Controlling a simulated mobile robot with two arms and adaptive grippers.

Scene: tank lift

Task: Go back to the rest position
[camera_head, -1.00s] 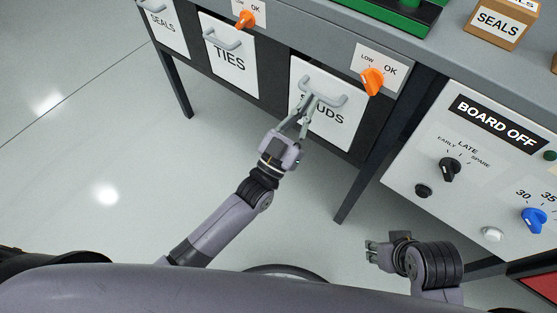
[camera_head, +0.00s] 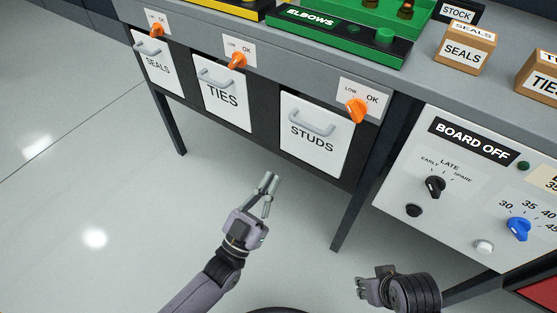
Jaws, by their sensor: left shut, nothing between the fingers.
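My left gripper (camera_head: 267,186) is shut and empty over the floor, below and to the left of the STUDS drawer (camera_head: 314,150) and apart from its grey handle (camera_head: 312,123). My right gripper (camera_head: 366,284) is low in the picture, in front of the control panel and touching nothing that I can see. Its fingers are small and seen at an angle, so I cannot tell whether they are open or shut.
The grey workbench (camera_head: 275,48) also has a TIES drawer (camera_head: 221,101) and a SEALS drawer (camera_head: 158,68), with orange LOW/OK knobs above. A BOARD OFF panel (camera_head: 450,215) stands at the right. The floor (camera_head: 120,200) at the left is clear.

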